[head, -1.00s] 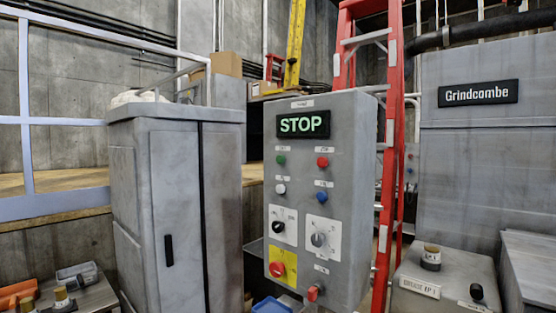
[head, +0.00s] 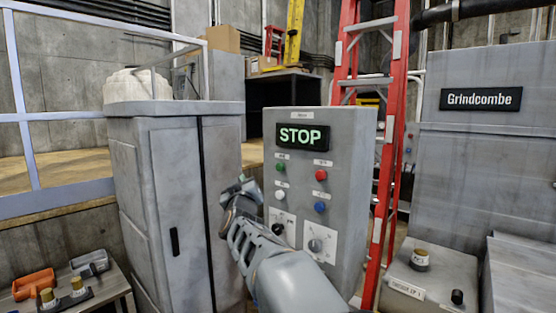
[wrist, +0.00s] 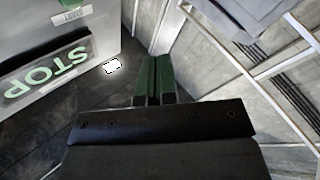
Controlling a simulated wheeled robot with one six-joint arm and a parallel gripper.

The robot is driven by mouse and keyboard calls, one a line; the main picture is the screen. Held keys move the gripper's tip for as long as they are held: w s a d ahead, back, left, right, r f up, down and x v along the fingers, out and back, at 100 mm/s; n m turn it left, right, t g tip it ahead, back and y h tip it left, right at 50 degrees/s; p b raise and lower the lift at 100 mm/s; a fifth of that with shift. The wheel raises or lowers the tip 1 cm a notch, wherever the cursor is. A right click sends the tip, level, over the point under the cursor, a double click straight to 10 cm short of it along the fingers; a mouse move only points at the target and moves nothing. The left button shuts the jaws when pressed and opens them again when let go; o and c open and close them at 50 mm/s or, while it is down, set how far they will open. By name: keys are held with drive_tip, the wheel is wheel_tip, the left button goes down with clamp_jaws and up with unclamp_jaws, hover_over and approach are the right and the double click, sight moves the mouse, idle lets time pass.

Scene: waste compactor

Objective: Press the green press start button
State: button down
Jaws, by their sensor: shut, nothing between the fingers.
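The green button (head: 279,167) is at the upper left of the grey control panel (head: 350,140), below the lit STOP display (head: 302,137). My gripper (head: 240,184) is in front of the panel's left edge, a little left of and below the green button and apart from it in the picture. In the wrist view my gripper (wrist: 155,62) has its fingers shut together with nothing between them. The STOP display (wrist: 45,68) shows upside down at left there.
Beside the green button are a red button (head: 321,175), a white button (head: 280,195) and a blue button (head: 320,207). A grey cabinet (head: 160,200) stands left of the panel. A red ladder (head: 388,170) stands behind it at right. My arm covers the panel's lower left.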

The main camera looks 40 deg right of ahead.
sight(280, 167)
drive_tip(key=shift+s+d+r+m+h, duration=0.15)
drive_tip(key=shift+d+r+m+h, duration=0.25)
drive_tip(key=shift+d+r+h, duration=0.65)
drive_tip(key=w+d+b, duration=0.1)
drive_tip(key=d+b, duration=0.1)
drive_tip(key=d, duration=0.6)
drive_tip(key=shift+w+d+b, duration=0.2)
drive_tip(key=shift+w+b, duration=0.05)
drive_tip(key=shift+b, duration=0.15)
drive_tip(key=shift+d, duration=0.15)
idle(1.4)
drive_tip(key=shift+w+d, duration=0.1)
drive_tip(key=shift+d, duration=0.2)
